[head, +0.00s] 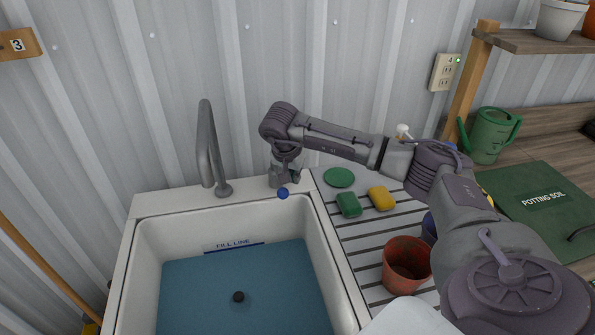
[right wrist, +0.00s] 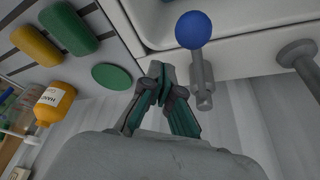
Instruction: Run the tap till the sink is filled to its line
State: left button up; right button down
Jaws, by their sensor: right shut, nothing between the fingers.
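The white sink (head: 344,290) holds blue water (head: 200,300). Its surface lies at or very close to the blue strip under the "FILL LINE" label (head: 233,244) on the back wall; I cannot tell which exactly. The grey tap spout (head: 206,145) arches over the sink, and no stream shows below it. The blue-knobbed tap lever (head: 283,193) is at the back rim and also shows in the right wrist view (right wrist: 194,30). My right gripper (right wrist: 160,76) is shut and empty, beside the lever and apart from its knob. My left gripper is out of view.
A dark round plug or drain (head: 238,297) shows in the water. On the ribbed drainboard right of the sink are a green sponge (head: 348,204), a yellow sponge (head: 381,198), a green disc (head: 339,177) and a red pot (head: 406,264). A corrugated wall stands close behind.

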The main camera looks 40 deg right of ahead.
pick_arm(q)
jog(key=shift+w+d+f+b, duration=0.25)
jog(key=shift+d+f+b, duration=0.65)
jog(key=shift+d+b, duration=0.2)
pick_arm(e)
jog(key=w+d+v, duration=0.1)
jog(key=v, duration=0.8)
jog(key=shift+w+r, duration=0.15)
jog(key=shift+r, duration=0.25)
